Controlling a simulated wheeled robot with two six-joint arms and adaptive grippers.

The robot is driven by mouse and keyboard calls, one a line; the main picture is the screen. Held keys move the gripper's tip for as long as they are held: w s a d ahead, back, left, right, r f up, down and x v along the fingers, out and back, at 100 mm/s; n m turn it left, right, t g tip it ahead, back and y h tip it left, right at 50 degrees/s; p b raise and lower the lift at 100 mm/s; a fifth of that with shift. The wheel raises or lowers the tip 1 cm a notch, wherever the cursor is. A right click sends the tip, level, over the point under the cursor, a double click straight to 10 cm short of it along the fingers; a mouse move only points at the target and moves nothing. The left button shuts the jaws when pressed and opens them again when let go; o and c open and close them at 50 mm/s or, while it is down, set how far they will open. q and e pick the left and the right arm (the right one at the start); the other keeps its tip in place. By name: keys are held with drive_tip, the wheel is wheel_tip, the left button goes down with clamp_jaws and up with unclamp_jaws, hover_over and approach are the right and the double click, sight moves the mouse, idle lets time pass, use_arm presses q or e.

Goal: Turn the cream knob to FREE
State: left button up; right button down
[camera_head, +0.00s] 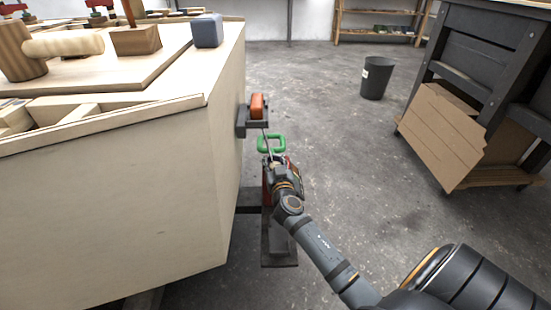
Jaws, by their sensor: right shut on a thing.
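My right gripper (275,168) reaches in from the lower right to the side of the plywood hull. It is shut on what looks like the cream knob (274,161), of which only a small pale bit shows between the fingers. The FREE mark and the knob's pointing direction are hidden or too small to read. A green handle (271,143) stands just beyond the gripper, and a red part shows beside the gripper. My left gripper is not in view.
The plywood hull (150,200) fills the left, with wooden parts and a blue-grey block (208,30) on top. An orange piece (257,106) sits in a dark bracket on its side. A black bin (376,78) and a dark workbench (480,70) stand right, with clear floor between.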

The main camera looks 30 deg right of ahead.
drive_tip(key=shift+w+a+n+t+y, duration=0.1)
drive_tip(key=shift+a+n+t+y, duration=0.2)
drive_tip(key=shift+n+y, duration=0.55)
drive_tip(key=shift+a+n+t+y, duration=0.15)
drive_tip(key=shift+n+t+y, duration=0.25)
drive_tip(key=shift+y, duration=0.75)
drive_tip(key=c, duration=1.1)
unclamp_jaws()
drive_tip(key=shift+c, duration=0.2)
drive_tip(key=s+a, duration=0.1)
drive_tip(key=s, duration=1.1)
drive_tip(key=shift+a, duration=0.35)
